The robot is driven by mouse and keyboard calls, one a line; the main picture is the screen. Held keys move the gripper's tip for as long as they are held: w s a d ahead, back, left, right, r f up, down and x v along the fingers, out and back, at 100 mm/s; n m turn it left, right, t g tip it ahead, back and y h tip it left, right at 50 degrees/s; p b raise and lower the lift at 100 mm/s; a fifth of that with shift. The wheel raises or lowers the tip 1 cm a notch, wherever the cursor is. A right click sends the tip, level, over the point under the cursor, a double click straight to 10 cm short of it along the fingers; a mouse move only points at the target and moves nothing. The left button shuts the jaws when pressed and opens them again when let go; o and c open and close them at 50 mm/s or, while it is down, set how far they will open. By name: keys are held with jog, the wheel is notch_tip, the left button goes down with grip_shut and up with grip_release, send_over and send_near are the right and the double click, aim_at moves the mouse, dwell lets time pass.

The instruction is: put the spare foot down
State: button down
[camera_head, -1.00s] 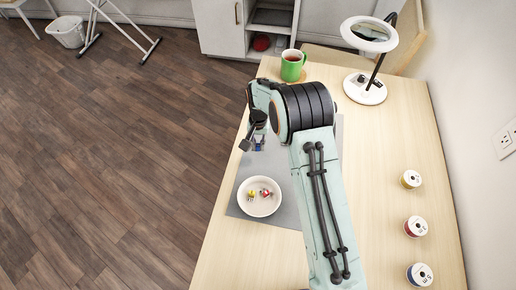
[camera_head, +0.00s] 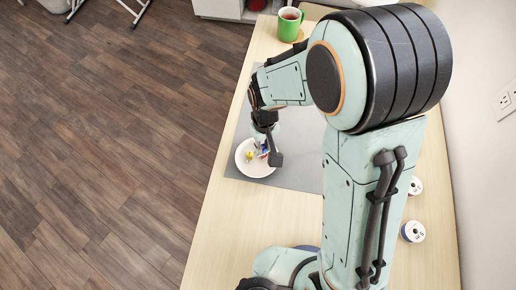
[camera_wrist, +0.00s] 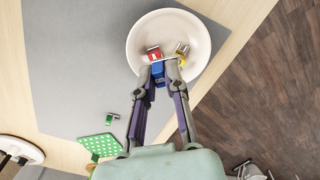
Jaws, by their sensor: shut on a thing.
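My gripper (camera_wrist: 163,73) is shut on a small foot with a blue part (camera_wrist: 158,77) and holds it over the white plate (camera_wrist: 200,34). In the head view the gripper (camera_head: 267,153) is at the right side of the plate (camera_head: 256,172). A red-marked foot (camera_wrist: 153,54) shows in the plate just beyond the blue one, and a yellow-marked foot (camera_wrist: 182,51) is to its right. The fingers partly cover these pieces. I cannot tell whether the blue foot touches the plate.
The plate stands on a grey mat (camera_wrist: 75,60). A green mug (camera_head: 290,25) is at the back, and thread spools (camera_head: 413,231) are at the right.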

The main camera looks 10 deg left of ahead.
aim_at(262, 166)
jog(key=shift+n, duration=0.6)
jog(key=f, duration=0.8)
jog(key=shift+s+a+f, duration=0.1)
jog(key=shift+s+f, duration=0.1)
jog(key=shift+f, duration=0.1)
jog(key=c, duration=1.2)
grip_release()
jog(key=shift+f, duration=0.1)
jog(key=shift+o, duration=0.2)
notch_tip(262, 166, up, 12)
jog(key=shift+r, duration=0.15)
jog(key=s+d+r+m, duration=0.7)
jog(key=s+d+r, duration=0.4)
jog(key=s+d, duration=0.2)
jog(key=shift+s+d+r+m+y, duration=0.2)
jog(key=shift+s+m+y, duration=0.2)
jog(key=shift+s, duration=0.15)
